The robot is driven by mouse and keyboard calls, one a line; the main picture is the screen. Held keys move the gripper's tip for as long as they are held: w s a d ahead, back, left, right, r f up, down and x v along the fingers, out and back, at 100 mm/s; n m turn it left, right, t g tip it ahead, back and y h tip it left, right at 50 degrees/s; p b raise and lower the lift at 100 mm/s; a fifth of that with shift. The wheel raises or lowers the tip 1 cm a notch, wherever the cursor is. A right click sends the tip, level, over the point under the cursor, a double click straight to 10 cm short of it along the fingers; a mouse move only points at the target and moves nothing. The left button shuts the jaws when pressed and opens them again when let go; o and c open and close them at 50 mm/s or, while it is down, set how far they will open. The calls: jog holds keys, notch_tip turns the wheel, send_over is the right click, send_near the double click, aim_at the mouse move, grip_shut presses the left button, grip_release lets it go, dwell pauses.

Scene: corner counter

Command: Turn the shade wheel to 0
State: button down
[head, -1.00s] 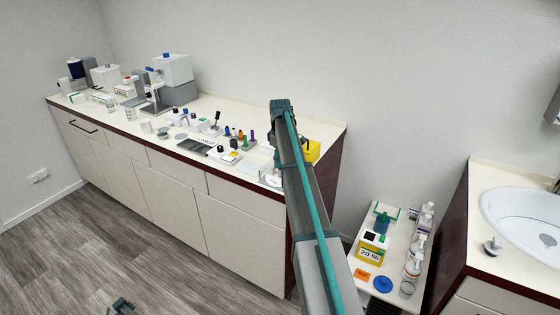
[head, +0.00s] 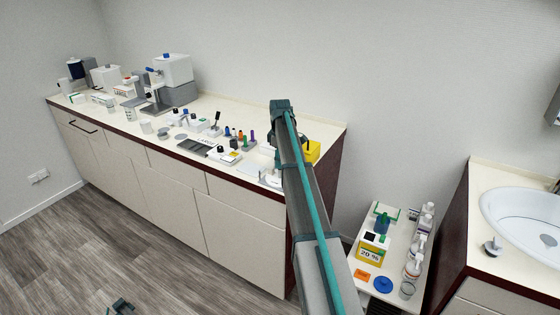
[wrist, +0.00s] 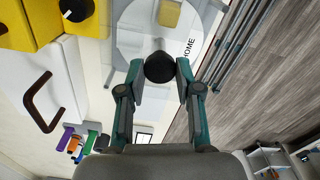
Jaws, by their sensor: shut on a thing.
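In the wrist view my gripper (wrist: 160,74) has its two fingertips on either side of a round black knob (wrist: 159,66) and is shut on it. The knob stands over a white round disc (wrist: 134,42), which I take to be the shade wheel. The word HOME is printed beside the knob, at the right of the disc. A pale yellow patch (wrist: 170,13) shows at the disc's far part. I can read no 0 and cannot tell the wheel's setting. In the head view my arm hides the gripper and most of this spot at the counter's right end.
A yellow box (head: 312,151) stands close by at the counter's right end; it also shows in the wrist view (wrist: 22,30). Several coloured pegs (wrist: 75,145) and a white box with a brown handle (wrist: 42,98) are near. A trolley (head: 347,262) with bottles stands right of the counter.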

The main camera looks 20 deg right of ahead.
jog(key=c, duration=0.8)
grip_release()
jog(key=shift+r, duration=0.1)
notch_tip(320, 180, up, 12)
jog(key=shift+f, duration=0.1)
